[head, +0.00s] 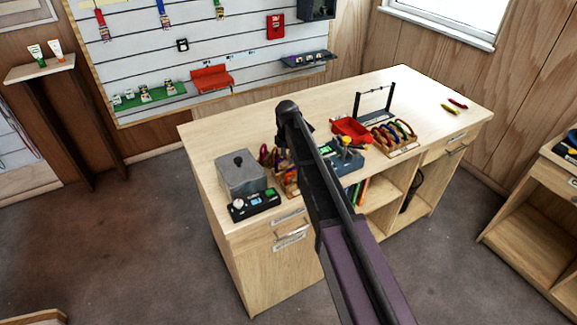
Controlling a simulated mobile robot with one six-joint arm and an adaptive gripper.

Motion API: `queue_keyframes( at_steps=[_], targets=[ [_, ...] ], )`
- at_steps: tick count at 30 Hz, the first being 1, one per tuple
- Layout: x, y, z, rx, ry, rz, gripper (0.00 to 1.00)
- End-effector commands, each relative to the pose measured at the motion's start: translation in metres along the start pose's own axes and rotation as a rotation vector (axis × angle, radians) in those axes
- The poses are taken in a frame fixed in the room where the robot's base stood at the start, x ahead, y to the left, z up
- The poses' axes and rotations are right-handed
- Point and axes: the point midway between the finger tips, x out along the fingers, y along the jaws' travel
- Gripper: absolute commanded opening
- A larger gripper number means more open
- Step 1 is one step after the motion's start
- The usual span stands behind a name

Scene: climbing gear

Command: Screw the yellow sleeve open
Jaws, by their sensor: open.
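A small yellow part (346,141) stands up on a dark blue-grey device (348,162) on the workbench, just right of my arm. It may be the yellow sleeve, but it is too small to tell. A wooden rack (291,186) with coloured carabiners is partly hidden behind my arm.
A grey lidded box (240,173) and a black device (254,204) stand on the bench's left end. A red tray (351,129), a second carabiner rack (395,139) and a black frame (374,105) stand further right. The bench's (435,92) back right is mostly clear.

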Motion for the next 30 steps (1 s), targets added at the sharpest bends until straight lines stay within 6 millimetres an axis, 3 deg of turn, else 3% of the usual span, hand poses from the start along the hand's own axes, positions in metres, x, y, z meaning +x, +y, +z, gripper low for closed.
queue_keyframes(
  at_steps=[30],
  targets=[
    [-0.013, 0.005, 0.000, 0.000, 0.000, 0.001, 0.63]
  ],
)
